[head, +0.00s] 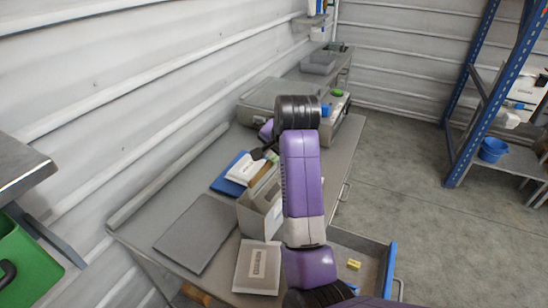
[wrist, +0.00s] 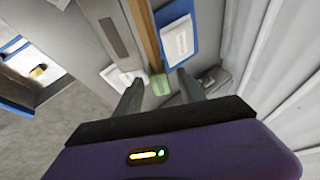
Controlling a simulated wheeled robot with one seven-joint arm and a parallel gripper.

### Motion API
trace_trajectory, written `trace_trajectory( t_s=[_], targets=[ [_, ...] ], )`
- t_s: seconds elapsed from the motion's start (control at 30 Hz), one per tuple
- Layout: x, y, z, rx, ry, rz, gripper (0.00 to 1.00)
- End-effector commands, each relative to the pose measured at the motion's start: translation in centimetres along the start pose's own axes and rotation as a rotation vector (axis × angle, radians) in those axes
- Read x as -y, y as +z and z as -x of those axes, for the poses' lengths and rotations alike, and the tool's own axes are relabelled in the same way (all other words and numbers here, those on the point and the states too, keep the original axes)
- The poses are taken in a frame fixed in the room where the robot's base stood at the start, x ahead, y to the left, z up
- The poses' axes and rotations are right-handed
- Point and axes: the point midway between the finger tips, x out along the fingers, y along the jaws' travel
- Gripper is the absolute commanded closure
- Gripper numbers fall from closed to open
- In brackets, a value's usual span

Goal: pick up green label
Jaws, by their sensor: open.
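The green label (wrist: 160,84) is a small pale green piece in the wrist view, lying on the grey bench beside the end of a brown strip. My gripper (wrist: 159,76) is open, with one dark finger to each side of the label in that picture. I cannot tell how far above the label the fingertips are. In the head view a small green patch (head: 272,157) shows left of my purple arm and may be the same label.
A grey open box (head: 250,218) and a blue tray with white paper (head: 222,184) stand on the bench near my arm. A flat grey panel (head: 196,233) and a labelled board (head: 258,267) lie in front. An open drawer (head: 391,270) holds a yellow block (head: 353,264). The wall runs close behind.

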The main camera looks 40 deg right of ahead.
Motion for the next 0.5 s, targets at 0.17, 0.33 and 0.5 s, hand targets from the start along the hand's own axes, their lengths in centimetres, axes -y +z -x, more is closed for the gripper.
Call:
trace_trajectory(
  t_s=[0.17, 0.33, 0.5],
  targets=[
    [0.0, 0.0, -0.01, 0.0, 0.0, 0.0, 0.53],
    [0.0, 0.0, 0.01, 0.0, 0.0, 0.0, 0.86],
    [0.0, 0.0, 0.02, 0.0, 0.0, 0.0, 1.0]
  ],
)
